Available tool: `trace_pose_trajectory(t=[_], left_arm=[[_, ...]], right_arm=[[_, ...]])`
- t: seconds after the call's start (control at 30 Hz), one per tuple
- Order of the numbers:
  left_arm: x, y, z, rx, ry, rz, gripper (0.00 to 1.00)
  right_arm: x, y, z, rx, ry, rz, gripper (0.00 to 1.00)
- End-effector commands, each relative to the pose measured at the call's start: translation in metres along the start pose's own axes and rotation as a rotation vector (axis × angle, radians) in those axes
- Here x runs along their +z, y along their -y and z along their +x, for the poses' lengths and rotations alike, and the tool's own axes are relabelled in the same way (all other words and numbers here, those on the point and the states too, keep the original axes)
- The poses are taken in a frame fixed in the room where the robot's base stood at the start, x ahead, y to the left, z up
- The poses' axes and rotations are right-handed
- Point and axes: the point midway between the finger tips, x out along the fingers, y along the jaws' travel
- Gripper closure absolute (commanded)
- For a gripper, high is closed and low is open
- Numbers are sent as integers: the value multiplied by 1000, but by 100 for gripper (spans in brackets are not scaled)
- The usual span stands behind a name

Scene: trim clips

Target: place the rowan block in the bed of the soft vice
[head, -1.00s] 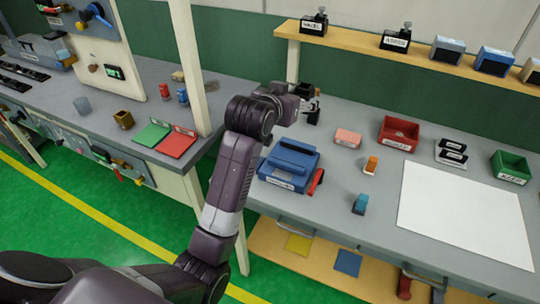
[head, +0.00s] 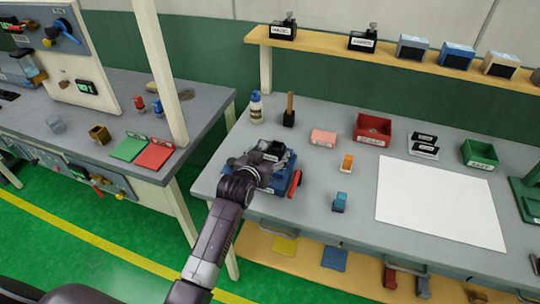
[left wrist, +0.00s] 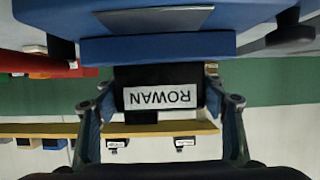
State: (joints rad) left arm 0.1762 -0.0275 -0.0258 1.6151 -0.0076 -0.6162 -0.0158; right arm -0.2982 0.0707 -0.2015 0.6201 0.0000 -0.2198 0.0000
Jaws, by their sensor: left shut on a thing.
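The rowan block (head: 268,146) is a black block with a white label, in my left gripper (head: 256,163). In the left wrist view the block (left wrist: 160,96) shows its ROWAN label upside down between the two fingers. The blue soft vice (head: 279,186) is on the right-hand bench near its left end, partly hidden by my gripper and arm. In the left wrist view the vice (left wrist: 255,43) lies right against the block's edge in the picture. I cannot tell whether the block rests in the bed or is just above it. My right gripper is not in view.
A red-handled part (head: 295,183) is at the vice's right side. A bottle (head: 256,108) and a black holder with a stick (head: 289,118) stand behind. A pink block (head: 323,138), orange-and-white item (head: 347,162) and teal item (head: 339,202) are to the right, near a white sheet (head: 440,200).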

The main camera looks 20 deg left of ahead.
Motion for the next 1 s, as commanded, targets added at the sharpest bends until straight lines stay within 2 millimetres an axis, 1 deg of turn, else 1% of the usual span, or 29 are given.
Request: trace_pose_trajectory(t=[0.03,0.13,0.4,0.53,0.57,0.67,0.7,1.0], left_arm=[[5,0,2,0,0,0,64],[12,0,6,0,-3,0,64],[13,0,6,0,-5,0,64],[17,0,8,0,-4,0,64],[17,0,7,0,-3,0,32],[17,0,7,0,-3,0,21],[17,0,7,0,-3,0,18],[15,0,6,0,-3,0,18]], right_arm=[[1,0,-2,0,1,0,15],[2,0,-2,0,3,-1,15],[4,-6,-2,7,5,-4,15],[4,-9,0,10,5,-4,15],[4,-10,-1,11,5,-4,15],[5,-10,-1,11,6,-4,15],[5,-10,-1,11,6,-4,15],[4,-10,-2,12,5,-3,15]])
